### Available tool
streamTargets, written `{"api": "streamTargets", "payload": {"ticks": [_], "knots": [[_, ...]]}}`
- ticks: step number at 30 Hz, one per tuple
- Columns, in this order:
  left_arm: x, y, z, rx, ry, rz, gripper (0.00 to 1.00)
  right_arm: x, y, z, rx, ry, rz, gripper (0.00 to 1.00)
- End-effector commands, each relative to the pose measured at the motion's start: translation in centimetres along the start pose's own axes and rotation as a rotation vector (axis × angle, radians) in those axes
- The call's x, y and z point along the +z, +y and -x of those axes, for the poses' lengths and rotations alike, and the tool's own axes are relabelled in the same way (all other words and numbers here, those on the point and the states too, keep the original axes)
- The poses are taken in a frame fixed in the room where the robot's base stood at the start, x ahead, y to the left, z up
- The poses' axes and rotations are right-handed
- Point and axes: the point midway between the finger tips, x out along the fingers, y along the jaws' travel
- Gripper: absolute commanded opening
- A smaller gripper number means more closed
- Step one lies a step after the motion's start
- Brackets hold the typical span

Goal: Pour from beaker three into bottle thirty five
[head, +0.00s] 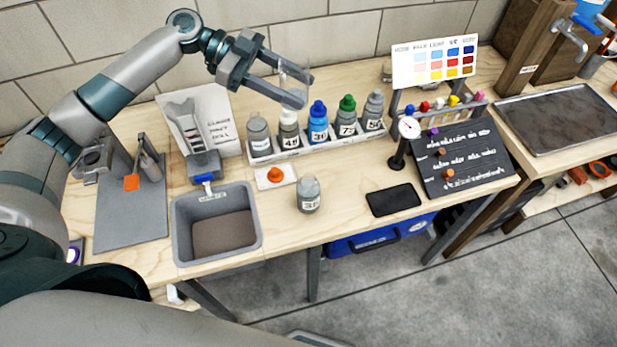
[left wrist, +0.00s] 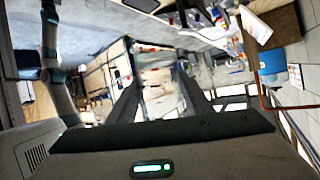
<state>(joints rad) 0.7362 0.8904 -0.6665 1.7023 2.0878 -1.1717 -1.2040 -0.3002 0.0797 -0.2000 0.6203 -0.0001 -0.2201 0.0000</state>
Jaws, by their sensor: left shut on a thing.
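My left gripper (head: 295,85) is shut on a clear glass beaker (head: 294,75), held in the air above the back bottle row. No number can be read on the beaker, and any liquid in it cannot be made out. The left wrist view shows the two fingers (left wrist: 160,100) with a blurred, see-through area between them. An uncapped grey bottle (head: 308,195) stands upright at the bench front, right of the sink; its label starts with 3 and the second digit is unclear. The beaker is well behind and above it, apart. My right gripper is not in view.
An orange cap (head: 276,175) lies on a small white tray left of the bottle. Several capped bottles stand in a white rack (head: 330,143) behind. A sink (head: 183,225) is at left, a black pad (head: 393,200) and gauge stand (head: 400,150) at right.

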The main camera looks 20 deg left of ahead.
Motion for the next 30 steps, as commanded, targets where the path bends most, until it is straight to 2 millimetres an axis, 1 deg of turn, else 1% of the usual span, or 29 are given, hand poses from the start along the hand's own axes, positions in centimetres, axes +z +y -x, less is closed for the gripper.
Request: {"api": "streamTargets", "payload": {"ticks": [1,7,23,26,30], "knots": [[-0.4,-0.2,0.2,0.006,0.018,0.02,0.13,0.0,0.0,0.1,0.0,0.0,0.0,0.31],[-1.2,-0.4,0.7,0.03,0.059,0.081,0.13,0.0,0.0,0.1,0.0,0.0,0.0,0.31],[-1.5,-0.5,0.9,0.036,0.07,0.096,0.13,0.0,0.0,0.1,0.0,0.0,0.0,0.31],[-1.9,-0.6,1.1,0.036,0.07,0.096,0.13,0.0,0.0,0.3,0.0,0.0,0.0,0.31],[-3.0,-0.7,1.6,0.036,0.07,0.095,0.13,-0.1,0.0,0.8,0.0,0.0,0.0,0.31]]}}
